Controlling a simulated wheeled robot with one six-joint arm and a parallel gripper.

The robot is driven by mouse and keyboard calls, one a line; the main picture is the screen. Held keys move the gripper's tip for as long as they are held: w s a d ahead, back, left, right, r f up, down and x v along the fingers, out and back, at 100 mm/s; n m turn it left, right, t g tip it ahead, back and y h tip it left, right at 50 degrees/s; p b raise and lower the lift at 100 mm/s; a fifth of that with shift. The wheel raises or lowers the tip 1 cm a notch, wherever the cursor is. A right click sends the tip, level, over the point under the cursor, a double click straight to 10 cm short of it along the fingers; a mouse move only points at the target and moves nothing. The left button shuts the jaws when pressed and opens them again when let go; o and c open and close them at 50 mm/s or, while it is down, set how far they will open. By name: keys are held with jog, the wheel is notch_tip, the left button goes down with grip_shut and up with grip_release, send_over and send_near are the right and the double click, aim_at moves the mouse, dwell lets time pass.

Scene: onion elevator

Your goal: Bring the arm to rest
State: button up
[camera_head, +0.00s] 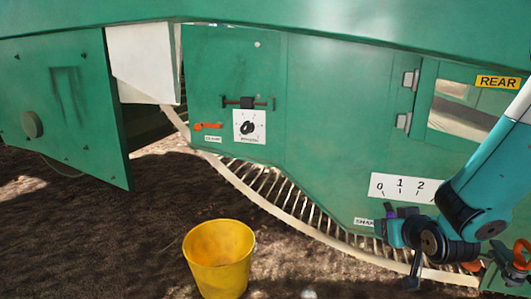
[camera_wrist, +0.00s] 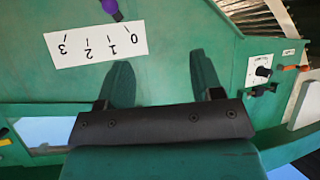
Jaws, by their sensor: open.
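My arm enters the camera_head view from the right edge and bends at a dark joint in the lower right, in front of the green machine panel (camera_head: 320,120). In the camera_wrist view my gripper (camera_wrist: 160,72) is open, with its two green fingers spread wide and nothing between them. The fingers point toward the green panel; I cannot tell the exact gap. A purple knob (camera_wrist: 110,9) is at the top edge of that view, beside the 0 end of a white number scale (camera_wrist: 96,46) and apart from the fingers. The scale (camera_head: 404,187) also shows in the camera_head view.
A yellow bucket (camera_head: 219,258) stands on the soil in front of the machine. A green door (camera_head: 65,110) hangs open at the left. A slatted guard (camera_head: 262,192) curves along the machine's lower edge. A dial (camera_head: 249,126) and orange handle (camera_head: 208,125) are mid-panel. Soil left of the bucket is clear.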

jog(key=s+a+r+n+g+y+p, duration=0.3)
jog(key=s+a+r+g+y+p, duration=0.3)
jog(key=s+a+r, duration=0.75)
jog(key=s+a+r+n+g+h+p, duration=0.1)
jog(key=s+r+n+g+p, duration=0.2)
jog(key=s, duration=0.5)
jog(key=s+a+r+n+g+h+p, duration=0.1)
jog(key=s+r+g, duration=0.2)
jog(key=s+r, duration=0.35)
notch_tip(320, 180, up, 36)
jog(key=p, duration=3.6)
jog(key=shift+d+f+p, duration=0.15)
jog(key=shift+d+p, duration=0.05)
jog(key=shift+p, duration=0.15)
